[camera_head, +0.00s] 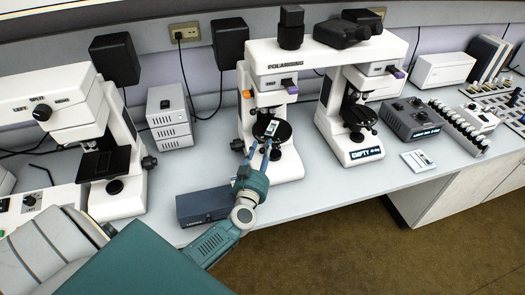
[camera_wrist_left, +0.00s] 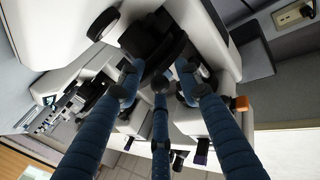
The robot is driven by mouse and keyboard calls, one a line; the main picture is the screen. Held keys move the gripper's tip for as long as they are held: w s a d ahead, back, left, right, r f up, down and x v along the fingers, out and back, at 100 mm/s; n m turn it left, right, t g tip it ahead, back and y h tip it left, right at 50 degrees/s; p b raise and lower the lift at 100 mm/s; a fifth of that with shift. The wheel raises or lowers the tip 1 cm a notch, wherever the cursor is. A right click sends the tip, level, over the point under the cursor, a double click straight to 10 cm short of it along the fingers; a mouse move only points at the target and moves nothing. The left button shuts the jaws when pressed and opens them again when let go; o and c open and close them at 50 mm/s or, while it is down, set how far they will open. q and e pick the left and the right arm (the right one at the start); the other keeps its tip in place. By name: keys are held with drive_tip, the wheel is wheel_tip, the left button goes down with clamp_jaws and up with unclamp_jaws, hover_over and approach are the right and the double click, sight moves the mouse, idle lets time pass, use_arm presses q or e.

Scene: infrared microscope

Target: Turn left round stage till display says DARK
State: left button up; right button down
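The left round stage (camera_head: 285,131) is a black disc on the left half of the white microscope labelled POLARISING (camera_head: 257,62). A small pale slide (camera_head: 271,128) lies on it. The right round stage (camera_head: 357,117) is on the other half. The display (camera_head: 366,153) on the right base reads EMPTY, with smaller text I cannot make out. My left gripper (camera_head: 262,149) is at the front edge of the left stage, its blue fingers apart. In the left wrist view, the gripper (camera_wrist_left: 160,75) has three spread fingers near dark microscope parts; contact is unclear. My right gripper is out of view.
A dark blue box (camera_head: 205,204) stands beside my left arm at the bench front. Another white microscope (camera_head: 120,204) stands at left. A grey control box (camera_head: 410,118) and a small white device (camera_head: 418,160) are at right.

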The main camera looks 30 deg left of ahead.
use_arm(q)
clamp_jaws()
drive_tip(key=shift+w+d+r+n+g+y+p, duration=0.25)
drive_tip(key=shift+d+n+g+y+p, duration=0.3)
drive_tip(key=shift+y+p, duration=0.45)
drive_tip(key=shift+w+d+f+n+g+y+p, duration=0.15)
drive_tip(key=shift+d+n+g+y+p, duration=0.15)
drive_tip(key=shift+n+y, duration=0.25)
drive_tip(key=shift+w+d+f+n+g+y+p, duration=0.15)
drive_tip(key=shift+d+n+g+y, duration=0.1)
drive_tip(key=shift+d+n+y, duration=0.25)
drive_tip(key=shift+a, duration=0.1)
unclamp_jaws()
drive_tip(key=shift+s, duration=0.1)
